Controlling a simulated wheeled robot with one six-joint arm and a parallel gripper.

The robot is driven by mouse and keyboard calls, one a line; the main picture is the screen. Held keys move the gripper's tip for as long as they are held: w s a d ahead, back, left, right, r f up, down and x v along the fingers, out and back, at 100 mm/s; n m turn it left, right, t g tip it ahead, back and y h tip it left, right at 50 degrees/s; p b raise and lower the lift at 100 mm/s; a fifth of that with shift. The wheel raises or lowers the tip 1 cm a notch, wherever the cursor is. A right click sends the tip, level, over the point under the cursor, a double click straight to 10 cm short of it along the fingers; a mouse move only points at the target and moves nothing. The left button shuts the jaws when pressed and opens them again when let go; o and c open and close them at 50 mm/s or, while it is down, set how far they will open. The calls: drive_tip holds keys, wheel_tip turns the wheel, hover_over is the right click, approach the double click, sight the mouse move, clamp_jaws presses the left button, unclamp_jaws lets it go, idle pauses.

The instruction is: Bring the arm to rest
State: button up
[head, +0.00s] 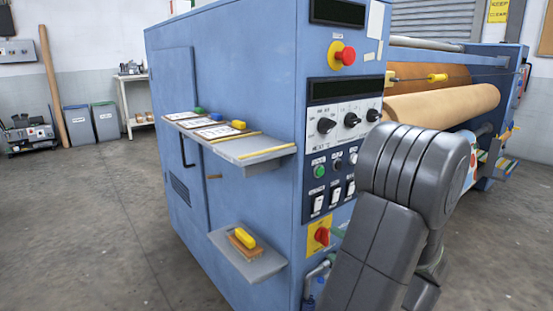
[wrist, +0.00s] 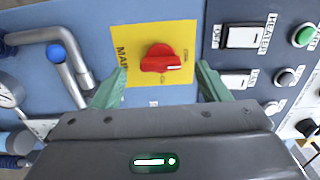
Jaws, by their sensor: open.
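My arm (head: 400,190) stands at the right of the head view, bent in front of the blue machine's control panel. It hides my gripper there. In the wrist view my gripper (wrist: 160,84) is open, its two green fingers apart with nothing between their tips. Beyond the fingers is the red main switch (wrist: 160,57) on its yellow plate (wrist: 185,35). The switch's bar lies level in the wrist view, and the small labels beside it are too blurred to read. The switch also shows in the head view (head: 322,236), left of my arm. I cannot tell whether the fingers touch anything.
The panel carries rocker switches (wrist: 243,37), a green button (wrist: 303,35) and a red emergency stop (head: 343,54). Pipes with a blue-knobbed valve (wrist: 57,52) and a gauge (wrist: 8,92) are near my gripper. Two shelves (head: 255,152) (head: 255,268) jut from the machine. Floor at left is clear.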

sight(327, 240)
drive_tip(key=shift+b+x, duration=0.3)
drive_tip(key=shift+x, duration=1.5)
